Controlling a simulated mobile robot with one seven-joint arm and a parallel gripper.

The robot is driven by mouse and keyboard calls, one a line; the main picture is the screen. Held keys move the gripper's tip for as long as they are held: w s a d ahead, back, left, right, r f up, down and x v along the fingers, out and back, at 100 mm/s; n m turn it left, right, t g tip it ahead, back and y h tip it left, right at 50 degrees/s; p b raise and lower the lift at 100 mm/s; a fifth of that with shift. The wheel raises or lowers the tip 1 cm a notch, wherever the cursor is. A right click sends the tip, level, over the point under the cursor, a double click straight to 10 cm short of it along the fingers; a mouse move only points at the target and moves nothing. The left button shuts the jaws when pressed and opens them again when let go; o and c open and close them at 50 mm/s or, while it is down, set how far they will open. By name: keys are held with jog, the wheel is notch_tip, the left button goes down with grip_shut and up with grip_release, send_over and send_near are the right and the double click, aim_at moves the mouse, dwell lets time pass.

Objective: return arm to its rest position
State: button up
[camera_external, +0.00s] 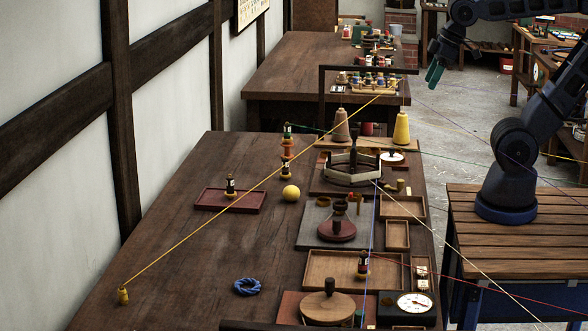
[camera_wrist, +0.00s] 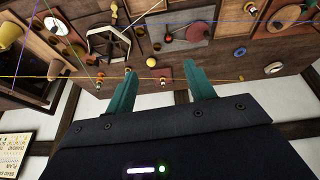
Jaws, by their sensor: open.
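My gripper (camera_external: 434,76) hangs in the air at the upper right of the external view, with its teal fingers pointing down. It is well apart from the long wooden table (camera_external: 190,260). In the wrist view my gripper (camera_wrist: 162,69) shows two teal fingers spread apart with nothing between them, so it is open and empty. My arm (camera_external: 515,140) rises from its dark blue base on the slatted bench (camera_external: 520,215) at the right and bends back at the top.
A yellow cord (camera_external: 210,218) and other coloured cords stretch across the table and the room. The table carries a yellow ball (camera_external: 290,193), a blue rope coil (camera_external: 247,286), a red tray (camera_external: 212,197) and a dial scale (camera_external: 413,303). A dark frame (camera_external: 322,95) stands near my gripper.

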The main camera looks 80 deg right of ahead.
jog(key=shift+s+a+f+m, duration=0.15)
jog(key=shift+s+f, duration=0.1)
jog(key=shift+s, duration=0.15)
jog(key=shift+s+a+f+m, duration=0.15)
jog(key=shift+s+f, duration=0.1)
jog(key=shift+s, duration=0.15)
